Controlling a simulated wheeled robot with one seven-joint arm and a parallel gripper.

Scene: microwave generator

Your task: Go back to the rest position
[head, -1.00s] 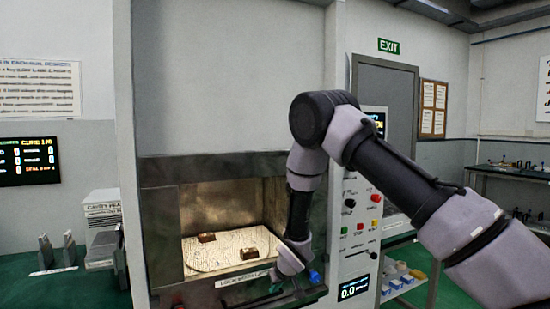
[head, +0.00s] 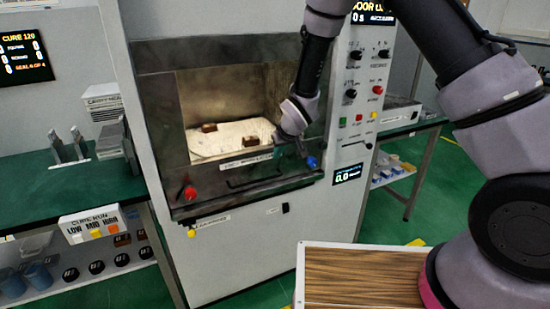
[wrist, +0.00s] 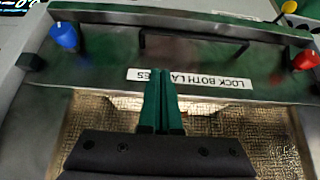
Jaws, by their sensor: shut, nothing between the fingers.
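A dark handle (head: 255,180) and a red knob (head: 190,193) are on the front below the chamber. A control panel (head: 360,90) is to the right. A green bench (head: 60,195) is at left. A wood-grained top (head: 360,278) is low in front, close to my arm. Green floor shows between.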

